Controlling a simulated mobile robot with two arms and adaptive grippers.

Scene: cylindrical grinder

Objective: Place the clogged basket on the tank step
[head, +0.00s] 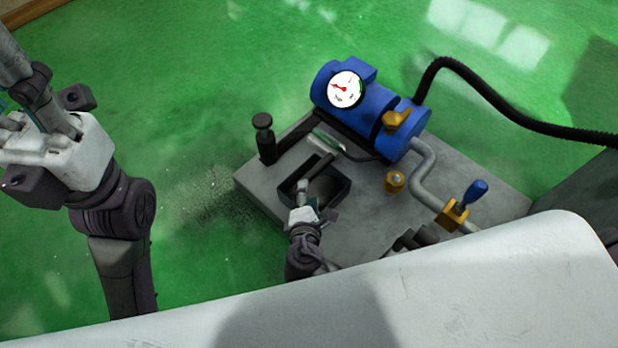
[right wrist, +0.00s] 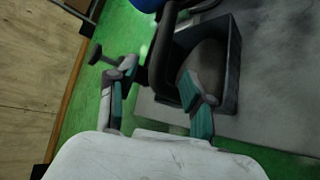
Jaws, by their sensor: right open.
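A black open-topped box (head: 344,193) is set in the grey tank top (head: 375,225); the box's wall also shows in the right wrist view (right wrist: 232,65). A dark grey rounded body, which looks like the clogged basket (head: 323,186), sits inside it, and it shows in the right wrist view (right wrist: 205,62). A dark bar like a handle rises at its side. My right gripper (head: 312,201) is open at the box's near edge; in the right wrist view its fingers (right wrist: 158,76) are apart, the right one overlapping the box. My left gripper (head: 40,150) is at far left, its fingertips unclear.
A blue motor-like cylinder (head: 368,110) with a dial gauge (head: 345,89) stands behind the box. A black knobbed post (head: 265,140) stands at the left corner. A grey pipe with a blue-handled valve (head: 467,200) and a brass knob (head: 395,181) are right. Green floor lies left.

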